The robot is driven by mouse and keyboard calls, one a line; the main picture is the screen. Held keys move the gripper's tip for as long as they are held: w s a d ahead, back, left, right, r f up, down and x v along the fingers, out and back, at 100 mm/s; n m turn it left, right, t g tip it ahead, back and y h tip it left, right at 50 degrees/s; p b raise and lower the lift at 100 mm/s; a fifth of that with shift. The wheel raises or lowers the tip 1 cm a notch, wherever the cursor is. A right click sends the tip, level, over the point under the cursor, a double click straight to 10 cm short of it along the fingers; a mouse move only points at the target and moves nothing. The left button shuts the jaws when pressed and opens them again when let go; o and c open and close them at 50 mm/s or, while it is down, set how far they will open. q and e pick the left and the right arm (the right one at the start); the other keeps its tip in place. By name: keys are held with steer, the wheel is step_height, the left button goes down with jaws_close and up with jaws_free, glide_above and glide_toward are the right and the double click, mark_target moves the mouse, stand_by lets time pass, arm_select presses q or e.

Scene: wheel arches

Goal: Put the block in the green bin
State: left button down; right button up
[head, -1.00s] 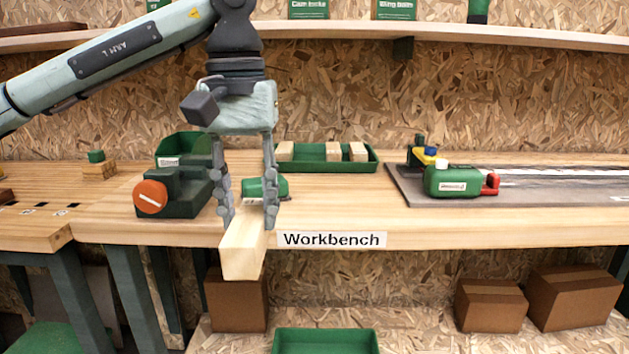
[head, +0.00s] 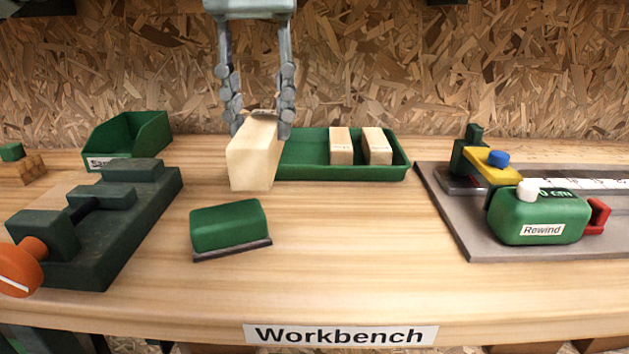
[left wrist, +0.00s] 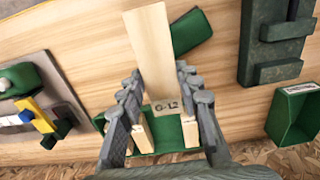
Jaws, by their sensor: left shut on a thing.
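My left gripper (head: 260,122) is shut on a long pale wooden block (head: 254,160), one finger on each side. The block hangs in front of the left end of a shallow green tray (head: 395,174) in the head view; its height above the bench is unclear. In the left wrist view the held block (left wrist: 150,45) points up between the fingers (left wrist: 158,85). An open-front green bin (head: 152,135) stands at back left and shows in the left wrist view (left wrist: 296,122). My right gripper is not in view.
A dark green vise (head: 105,215) with an orange knob stands at left. A green-topped eraser-like item (head: 228,226) lies in front of the held block. A green "Rewind" device (head: 540,217) sits on a grey plate at right. The bench's front middle is clear.

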arm_select(q)
glide_toward(349, 220)
steer(key=s+a+r, duration=0.1)
steer(key=a+r, duration=0.1)
steer(key=a, duration=0.1)
steer(key=d+f, duration=0.1)
steer(key=w+d+f, duration=0.1)
steer(key=d, duration=0.1)
steer(key=shift+f, duration=0.45)
step_height(349, 220, down, 2)
steer(key=shift+f, duration=0.7)
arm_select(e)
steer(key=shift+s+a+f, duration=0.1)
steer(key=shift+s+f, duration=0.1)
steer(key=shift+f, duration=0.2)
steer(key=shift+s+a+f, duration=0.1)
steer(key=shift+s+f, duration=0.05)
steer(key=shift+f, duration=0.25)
